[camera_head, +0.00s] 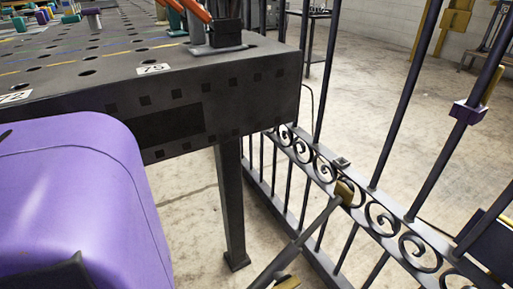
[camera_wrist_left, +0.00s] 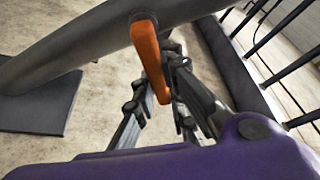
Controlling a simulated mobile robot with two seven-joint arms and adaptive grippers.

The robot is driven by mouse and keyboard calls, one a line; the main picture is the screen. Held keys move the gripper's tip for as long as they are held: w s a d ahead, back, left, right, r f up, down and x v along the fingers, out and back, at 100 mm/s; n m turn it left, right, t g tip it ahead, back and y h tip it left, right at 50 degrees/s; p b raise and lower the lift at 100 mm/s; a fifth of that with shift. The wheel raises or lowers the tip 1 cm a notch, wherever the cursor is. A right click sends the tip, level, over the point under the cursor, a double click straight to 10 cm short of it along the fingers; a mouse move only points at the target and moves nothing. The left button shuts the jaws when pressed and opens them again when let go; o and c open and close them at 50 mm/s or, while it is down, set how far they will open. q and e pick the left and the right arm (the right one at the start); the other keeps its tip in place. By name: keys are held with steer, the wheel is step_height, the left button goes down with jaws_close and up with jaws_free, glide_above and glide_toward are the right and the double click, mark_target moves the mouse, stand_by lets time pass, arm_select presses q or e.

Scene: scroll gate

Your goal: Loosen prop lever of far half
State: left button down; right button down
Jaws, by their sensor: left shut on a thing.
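In the left wrist view, an orange lever (camera_wrist_left: 148,55) sits on a thick grey tube (camera_wrist_left: 75,38) that crosses the top of the picture. My left gripper (camera_wrist_left: 162,98) is shut on the lever, with its dark fingers on either side of the lower end. In the head view, the dark iron gate (camera_head: 378,214) with scrollwork stands at the right. A slanted grey prop bar (camera_head: 312,226) runs down from a brass-coloured fitting (camera_head: 345,191) on it. The lever and left gripper do not show in the head view. My right gripper is in neither view.
A dark perforated table (camera_head: 225,80) with a leg (camera_head: 230,200) fills the upper left, close to my purple arm. A dark floor plate (camera_wrist_left: 36,105) lies under the tube. Gate bars (camera_wrist_left: 280,75) stand at the right. Concrete floor is open beyond the gate.

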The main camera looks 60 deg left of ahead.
arm_select(q)
steer(key=c, duration=2)
jaws_free()
steer(key=shift+a, duration=0.1)
steer(key=shift+c, duration=0.2)
